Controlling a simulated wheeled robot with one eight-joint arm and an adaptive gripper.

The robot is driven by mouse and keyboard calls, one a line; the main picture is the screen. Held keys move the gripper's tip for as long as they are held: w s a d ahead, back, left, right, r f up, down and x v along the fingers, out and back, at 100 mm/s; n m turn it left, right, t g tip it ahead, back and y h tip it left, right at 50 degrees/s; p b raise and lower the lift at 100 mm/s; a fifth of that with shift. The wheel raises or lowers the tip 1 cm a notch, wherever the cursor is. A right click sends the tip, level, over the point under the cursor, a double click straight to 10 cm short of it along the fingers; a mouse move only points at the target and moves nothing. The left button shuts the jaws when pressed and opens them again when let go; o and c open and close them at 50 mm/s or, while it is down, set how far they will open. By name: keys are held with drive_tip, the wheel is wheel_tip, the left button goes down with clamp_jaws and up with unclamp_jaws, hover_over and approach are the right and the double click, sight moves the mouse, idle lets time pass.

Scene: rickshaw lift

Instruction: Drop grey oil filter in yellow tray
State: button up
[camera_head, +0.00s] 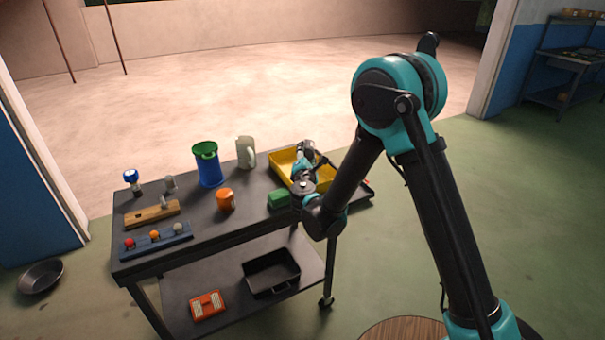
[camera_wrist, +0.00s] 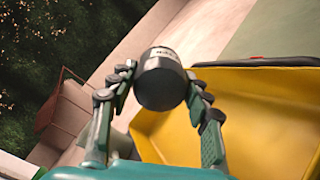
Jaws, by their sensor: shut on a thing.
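My gripper (camera_wrist: 160,82) is shut on the grey oil filter (camera_wrist: 160,85), a dark cylinder with a pale label band, in the wrist view. The filter sits between both fingertips. The yellow tray (camera_wrist: 240,87) fills the right side of the wrist view, beside and behind the filter. In the head view the yellow tray (camera_head: 282,158) stands at the right end of the grey table. There my gripper (camera_head: 307,152) is over the tray, and my wrist covers part of it. The exact height of the filter above the tray cannot be told.
On the table (camera_head: 190,222) stand a blue bin with green rim (camera_head: 208,168), a pale jug (camera_head: 246,152), an orange cup (camera_head: 226,199) and a green block (camera_head: 279,198). A wooden holder (camera_head: 152,214) and a blue rack (camera_head: 156,241) lie left. A black tray (camera_head: 270,282) is on the shelf.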

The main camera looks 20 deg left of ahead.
drive_tip(key=o, duration=1.4)
drive_tip(key=shift+v, duration=3.8)
